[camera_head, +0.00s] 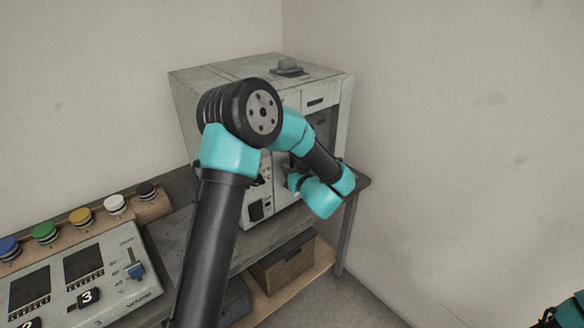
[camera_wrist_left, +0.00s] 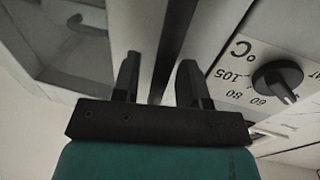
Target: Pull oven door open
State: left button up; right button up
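The oven (camera_head: 235,68) is a worn grey-white box at the back of the bench, with its front partly hidden behind my left arm. In the left wrist view, the oven door (camera_wrist_left: 85,40) with a recessed window is at the left, beside a dial panel (camera_wrist_left: 265,75) at the right. My left gripper (camera_wrist_left: 160,75) is at the oven front with its two black fingers apart. A pale upright strip and a dark band pass between or behind them; I cannot tell whether they touch it. Part of my right arm shows in the bottom right corner of the head view, its fingers unclear.
A control panel (camera_head: 95,280) with screens and a slider stands at the front left of the bench. A row of coloured buttons (camera_head: 82,215) lies behind it. A brown box (camera_head: 283,265) sits on the lower shelf. Walls stand close behind and right of the oven.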

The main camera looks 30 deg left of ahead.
pick_arm(q)
grip_shut()
dwell(0.4)
